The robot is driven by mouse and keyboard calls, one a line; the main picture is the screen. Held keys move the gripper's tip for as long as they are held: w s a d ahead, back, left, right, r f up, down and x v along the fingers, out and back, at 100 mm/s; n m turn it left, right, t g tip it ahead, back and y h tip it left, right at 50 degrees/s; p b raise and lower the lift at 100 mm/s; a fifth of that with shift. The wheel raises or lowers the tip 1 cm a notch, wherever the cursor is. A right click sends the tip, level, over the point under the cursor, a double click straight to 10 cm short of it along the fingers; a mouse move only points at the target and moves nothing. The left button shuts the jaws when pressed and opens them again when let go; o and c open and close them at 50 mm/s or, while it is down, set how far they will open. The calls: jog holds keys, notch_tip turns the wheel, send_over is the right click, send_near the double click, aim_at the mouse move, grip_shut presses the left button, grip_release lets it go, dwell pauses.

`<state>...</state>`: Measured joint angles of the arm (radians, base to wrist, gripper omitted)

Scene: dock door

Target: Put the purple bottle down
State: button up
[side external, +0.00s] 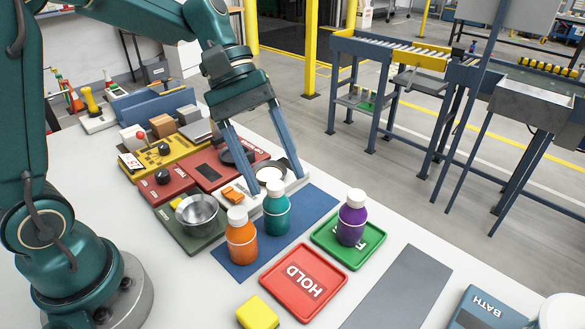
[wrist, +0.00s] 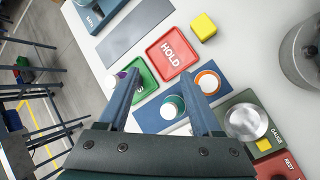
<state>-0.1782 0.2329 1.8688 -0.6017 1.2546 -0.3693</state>
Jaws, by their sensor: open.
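The purple bottle (side external: 351,219) stands upright on the green tray (side external: 326,252), with its white cap on. My gripper (side external: 275,184) is open and empty. In the side view its fingers are above and behind the bottles, apart from the purple one. The wrist view also shows the spread fingers of my gripper (wrist: 167,77).
A teal bottle (side external: 276,215) and an orange bottle (side external: 241,240) stand on a blue mat (side external: 308,205). A red HOLD tray (side external: 330,286), a yellow block (side external: 258,313) and a metal bowl (side external: 197,211) are nearby. A bare grey strip (side external: 400,290) lies to the right.

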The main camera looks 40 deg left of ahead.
jog(key=s+a+m+t+y, duration=0.6)
jog(key=s+m, duration=0.3)
jog(key=s, duration=0.1)
jog(key=shift+a+r+y, duration=0.15)
jog(key=shift+a+y, duration=0.05)
jog(key=shift+y, duration=0.2)
